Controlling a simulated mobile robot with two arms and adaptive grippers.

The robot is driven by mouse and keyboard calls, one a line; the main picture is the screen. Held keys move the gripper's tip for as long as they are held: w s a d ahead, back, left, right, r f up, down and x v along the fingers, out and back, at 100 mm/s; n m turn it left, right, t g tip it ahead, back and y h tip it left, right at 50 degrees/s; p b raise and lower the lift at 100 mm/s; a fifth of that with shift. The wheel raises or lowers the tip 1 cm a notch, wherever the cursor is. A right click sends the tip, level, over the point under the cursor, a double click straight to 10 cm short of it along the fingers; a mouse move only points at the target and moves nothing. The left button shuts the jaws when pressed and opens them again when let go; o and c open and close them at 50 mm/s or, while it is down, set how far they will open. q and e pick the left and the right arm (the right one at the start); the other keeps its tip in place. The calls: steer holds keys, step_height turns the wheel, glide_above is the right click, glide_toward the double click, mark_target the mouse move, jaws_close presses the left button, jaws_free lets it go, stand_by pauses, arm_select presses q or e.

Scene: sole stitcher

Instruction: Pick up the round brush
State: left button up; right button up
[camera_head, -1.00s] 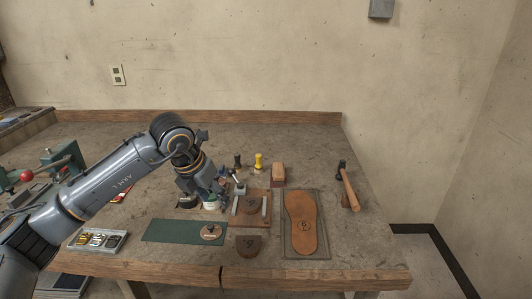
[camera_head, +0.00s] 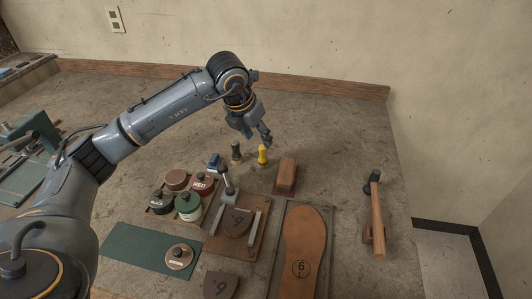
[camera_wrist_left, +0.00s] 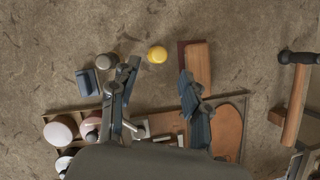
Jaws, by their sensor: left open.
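Two small upright round-topped pieces stand side by side on the bench; I cannot tell for sure which is the round brush. One is yellow (camera_head: 262,155) with a narrow waist, the other dark grey-green (camera_head: 236,151). In the left wrist view, the yellow one (camera_wrist_left: 157,54) shows just beyond and between my fingertips, and the dark one (camera_wrist_left: 107,61) lies left of the left finger. My left gripper (camera_head: 259,136) is open and empty, above and close to the yellow piece, without clear contact. It also shows in the left wrist view (camera_wrist_left: 160,72). My right gripper is out of view.
A wooden block (camera_head: 286,173) stands right of the yellow piece. Nearer are a metal post (camera_head: 226,178), several thread spools and tins (camera_head: 188,205), and a sole (camera_head: 303,250). A hammer (camera_head: 377,215) lies at right. The back of the bench is clear.

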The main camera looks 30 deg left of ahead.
mark_target(262, 147)
arm_select(q)
steer(key=x, duration=0.5)
steer(key=shift+w+f, duration=0.15)
steer(key=shift+f, duration=0.1)
steer(key=shift+w+f+p, duration=0.2)
steer(key=shift+f+p, duration=0.3)
steer(key=shift+p, duration=0.05)
steer(key=p+x, duration=0.1)
steer(key=x, duration=0.3)
steer(key=shift+w+f, duration=0.15)
steer(key=shift+w, duration=0.05)
steer(key=shift+c, duration=0.2)
jaws_close()
